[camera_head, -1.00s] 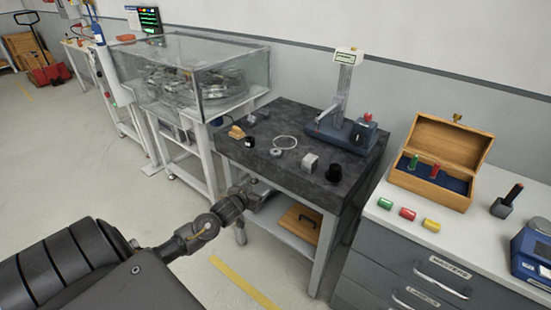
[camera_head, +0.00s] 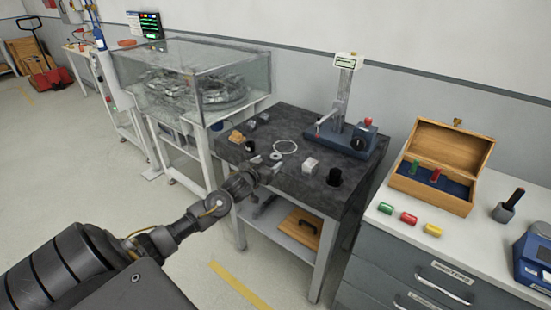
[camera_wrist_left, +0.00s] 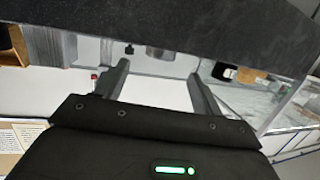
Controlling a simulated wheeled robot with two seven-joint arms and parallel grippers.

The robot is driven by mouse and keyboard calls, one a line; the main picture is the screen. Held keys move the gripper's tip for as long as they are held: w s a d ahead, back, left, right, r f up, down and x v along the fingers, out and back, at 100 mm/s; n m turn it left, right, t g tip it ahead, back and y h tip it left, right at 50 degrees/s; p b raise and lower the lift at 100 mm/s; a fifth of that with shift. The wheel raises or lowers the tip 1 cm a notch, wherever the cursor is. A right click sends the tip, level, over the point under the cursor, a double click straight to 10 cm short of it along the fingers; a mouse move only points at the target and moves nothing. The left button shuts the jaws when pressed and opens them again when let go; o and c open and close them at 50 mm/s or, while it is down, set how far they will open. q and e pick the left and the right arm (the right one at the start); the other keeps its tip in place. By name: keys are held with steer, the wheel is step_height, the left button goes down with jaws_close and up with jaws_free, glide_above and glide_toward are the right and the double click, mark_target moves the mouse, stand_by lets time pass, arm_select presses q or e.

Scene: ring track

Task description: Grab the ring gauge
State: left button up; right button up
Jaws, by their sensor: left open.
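On the dark granite table (camera_head: 300,190) lies a small grey ring with a hole (camera_head: 276,155), which looks like the ring gauge. Behind it lies a larger, thin pale ring (camera_head: 286,146). My left gripper (camera_head: 268,164) is open and empty at the table's front edge, just short of the small ring. In the left wrist view, which is upside down, the open fingers (camera_wrist_left: 158,72) point toward the table. A grey round piece (camera_wrist_left: 160,53), seemingly the small ring, shows beyond and between the fingertips, apart from them. My right gripper is not in view.
A pale block (camera_head: 310,164) and a black cylinder (camera_head: 335,177) stand right of the ring. A small black piece (camera_head: 249,146) and a wooden piece (camera_head: 237,136) stand left. A height gauge (camera_head: 345,95) stands at the back. A glass case (camera_head: 200,80) is on the left.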

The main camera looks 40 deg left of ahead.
mark_target(274, 158)
arm_select(q)
steer(key=x, duration=0.5)
steer(key=shift+f+p, duration=0.2)
steer(key=shift+p, duration=0.2)
steer(key=shift+c, duration=0.8)
steer(key=c, duration=1)
steer(key=shift+r, duration=0.15)
steer(key=shift+c, duration=0.2)
steer(key=shift+a+r, duration=0.1)
steer(key=shift+r, duration=0.1)
step_height(274, 158, up, 2)
steer(key=shift+r+b, duration=0.2)
steer(key=shift+b, duration=0.3)
steer(key=s+d+r, duration=0.9)
steer(key=s+r, duration=0.1)
steer(key=shift+s+b, duration=0.3)
steer(key=shift+b, duration=0.1)
